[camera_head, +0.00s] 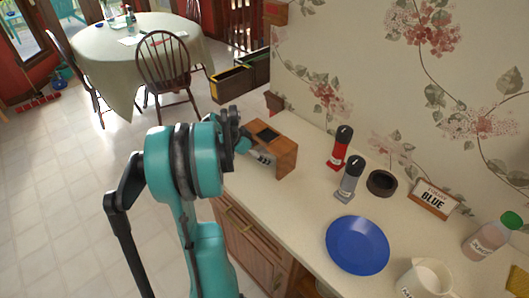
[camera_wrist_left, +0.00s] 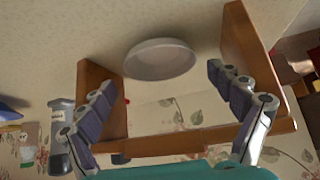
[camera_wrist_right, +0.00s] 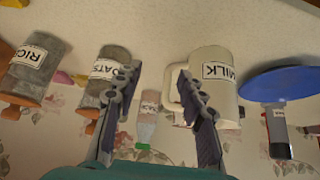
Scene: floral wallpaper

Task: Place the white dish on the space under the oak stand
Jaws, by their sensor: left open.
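The oak stand (camera_head: 272,148) is on the counter beside the wall. It also shows in the left wrist view (camera_wrist_left: 200,142), which looks into its opening from an inverted angle. The shallow white dish (camera_wrist_left: 160,60) lies on the counter between the stand's two side panels, apart from both fingers. I cannot tell its exact depth under the top, and the head view hides it. My left gripper (camera_wrist_left: 165,90) is open and empty at the opening, its fingers spread to either side of the dish. My right gripper (camera_wrist_right: 153,82) is open and empty, beside the milk mug (camera_wrist_right: 222,80).
On the counter right of the stand are a red bottle (camera_head: 340,148), a grey bottle (camera_head: 349,180), a black round holder (camera_head: 381,184), a sign (camera_head: 433,200), a blue plate (camera_head: 357,246) and a green-capped bottle (camera_head: 488,240). Oats (camera_wrist_right: 108,70) and rice (camera_wrist_right: 38,65) jars stand near my right gripper.

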